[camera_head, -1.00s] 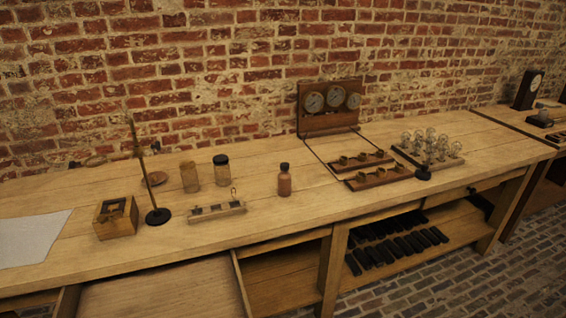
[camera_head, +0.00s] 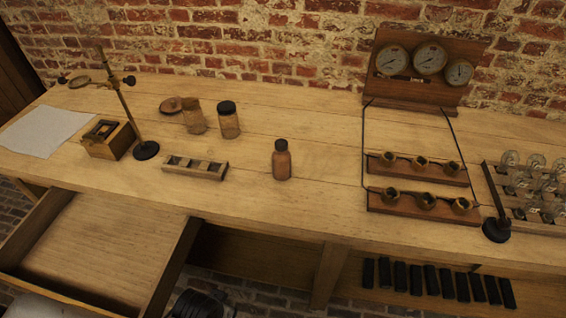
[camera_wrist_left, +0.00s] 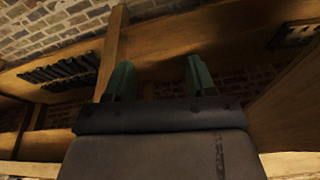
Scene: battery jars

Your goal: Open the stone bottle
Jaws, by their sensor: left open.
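The brown stone bottle (camera_head: 282,164) stands upright on the wooden workbench, near the middle of the head view. Its dark cap (camera_head: 281,145) is on. My left gripper (camera_wrist_left: 160,78) shows in the left wrist view with its two green fingers apart and nothing between them. It is low, facing the underside of the bench and a brick wall. The bottle is not in the wrist view. My right gripper is not in view.
An open drawer (camera_head: 185,250) juts from the bench front at left. Near the bottle are a small compartment rack (camera_head: 195,168), two jars (camera_head: 228,120) (camera_head: 194,117) and a stand (camera_head: 146,151). A gauge panel (camera_head: 415,88) and wired socket strips (camera_head: 425,203) are at right.

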